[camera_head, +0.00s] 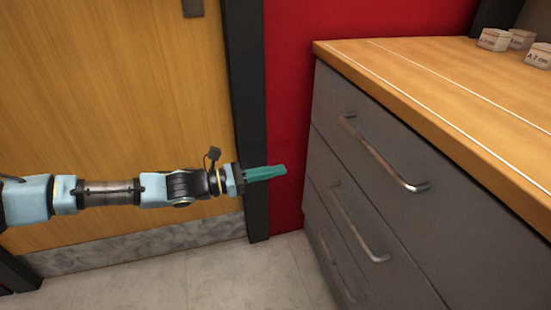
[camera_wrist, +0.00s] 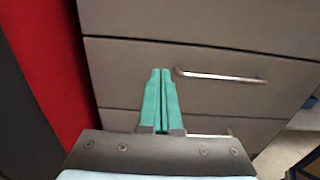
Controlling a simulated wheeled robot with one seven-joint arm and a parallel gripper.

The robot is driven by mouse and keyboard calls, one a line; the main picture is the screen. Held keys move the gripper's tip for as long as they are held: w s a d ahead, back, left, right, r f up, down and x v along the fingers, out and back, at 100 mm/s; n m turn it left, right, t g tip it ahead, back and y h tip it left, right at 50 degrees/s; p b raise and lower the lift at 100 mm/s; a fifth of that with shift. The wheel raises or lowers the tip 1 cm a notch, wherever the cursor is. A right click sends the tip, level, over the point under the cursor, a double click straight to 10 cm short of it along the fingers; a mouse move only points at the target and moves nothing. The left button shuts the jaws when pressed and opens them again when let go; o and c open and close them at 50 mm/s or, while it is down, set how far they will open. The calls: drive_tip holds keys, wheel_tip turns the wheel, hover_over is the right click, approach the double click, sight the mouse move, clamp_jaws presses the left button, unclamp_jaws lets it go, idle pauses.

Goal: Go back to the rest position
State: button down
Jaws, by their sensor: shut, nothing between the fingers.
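My gripper (camera_head: 284,170) has green fingers and is stretched out to the right in the head view, in front of the red wall and left of the grey drawer cabinet (camera_head: 385,115). In the wrist view the fingers of my gripper (camera_wrist: 161,72) lie together, with nothing held between them. They point toward the grey drawer fronts (camera_wrist: 200,55). A metal drawer handle (camera_wrist: 225,77) shows just right of the fingertips in that view. The gripper appears apart from the handle.
The cabinet has a wooden top (camera_head: 440,75) with several small labelled blocks (camera_head: 494,39) at the far right. Its drawers look closed, with bar handles (camera_head: 385,155) sticking out. A wooden door (camera_head: 110,90) stands behind my arm. Pale floor tiles (camera_head: 240,280) are clear below.

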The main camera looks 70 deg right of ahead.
drive_tip(key=shift+w+a, duration=0.1)
drive_tip(key=w+a+f+m+t+y, duration=0.2)
drive_tip(key=w+a+m+t+y, duration=0.15)
drive_tip(key=w+a, duration=0.45)
drive_tip(key=w+a+f+m+t+y, duration=0.2)
drive_tip(key=w+a+f+m+t, duration=0.15)
drive_tip(key=w+a, duration=0.5)
drive_tip(key=w+a+r+m+t+y, duration=0.1)
drive_tip(key=w+a+r+t, duration=0.15)
drive_tip(key=w+a, duration=0.65)
drive_tip(key=w+a+r+m+t+y, duration=0.15)
drive_tip(key=w+a+r, duration=0.35)
drive_tip(key=a, duration=0.6)
drive_tip(key=w+a+r+t+y, duration=0.1)
drive_tip(key=a+r+t, duration=0.1)
drive_tip(key=a+r, duration=0.35)
drive_tip(key=w+a+r+n+t+y+p, duration=0.1)
drive_tip(key=w+a+r, duration=0.1)
drive_tip(key=a, duration=0.7)
drive_tip(key=w+a+r+t, duration=0.1)
drive_tip(key=a+r+t, duration=0.1)
drive_tip(key=a+r, duration=0.35)
wheel_tip(320, 180, up, 18)
drive_tip(key=a+p, duration=0.1)
drive_tip(key=p, duration=1.8)
drive_tip(key=shift+a, duration=0.25)
drive_tip(key=shift+w, duration=0.1)
